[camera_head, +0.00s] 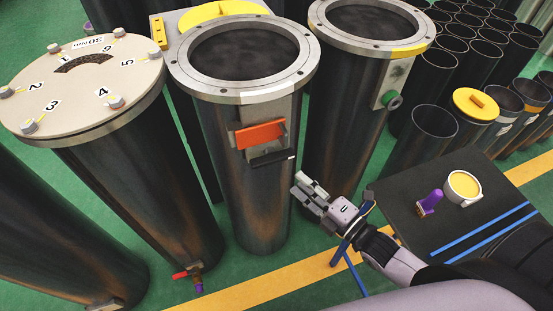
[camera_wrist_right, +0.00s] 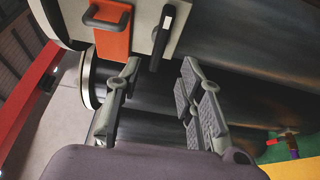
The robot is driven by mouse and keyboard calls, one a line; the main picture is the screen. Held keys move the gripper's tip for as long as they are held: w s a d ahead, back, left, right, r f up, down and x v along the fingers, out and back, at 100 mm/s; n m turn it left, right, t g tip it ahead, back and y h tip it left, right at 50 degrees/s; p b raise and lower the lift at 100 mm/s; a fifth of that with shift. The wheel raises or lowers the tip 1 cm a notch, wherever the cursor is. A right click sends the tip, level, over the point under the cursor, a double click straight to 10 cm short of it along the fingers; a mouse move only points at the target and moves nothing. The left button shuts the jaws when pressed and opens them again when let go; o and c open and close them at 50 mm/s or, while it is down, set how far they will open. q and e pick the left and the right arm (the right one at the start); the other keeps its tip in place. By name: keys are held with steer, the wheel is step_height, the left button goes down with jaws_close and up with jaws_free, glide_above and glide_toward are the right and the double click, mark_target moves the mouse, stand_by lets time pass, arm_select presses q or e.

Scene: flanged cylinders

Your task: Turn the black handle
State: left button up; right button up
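The black handle (camera_head: 272,157) is a short dark bar on the front of the middle flanged cylinder (camera_head: 258,205), just below an orange handle (camera_head: 259,134). In the right wrist view the black handle (camera_wrist_right: 161,38) lies beyond the fingertips, roughly in line with the gap between them. The orange handle (camera_wrist_right: 108,28) is to its left there. My right gripper (camera_head: 298,186) is open and empty, to the lower right of the black handle and apart from it. It also shows in the wrist view (camera_wrist_right: 160,72), with its fingers spread. My left gripper is not in view.
A numbered, lidded cylinder (camera_head: 85,85) stands at left, with a red valve handle (camera_head: 181,275) low beside it. Another flanged cylinder (camera_head: 345,120) stands close at right. A dark table (camera_head: 400,200) holds a purple item (camera_head: 430,202) and a yellow-topped round item (camera_head: 464,186).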

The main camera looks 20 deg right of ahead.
mark_target(276, 162)
steer(key=p+x, duration=0.1)
steer(key=x, duration=0.9)
jaws_close()
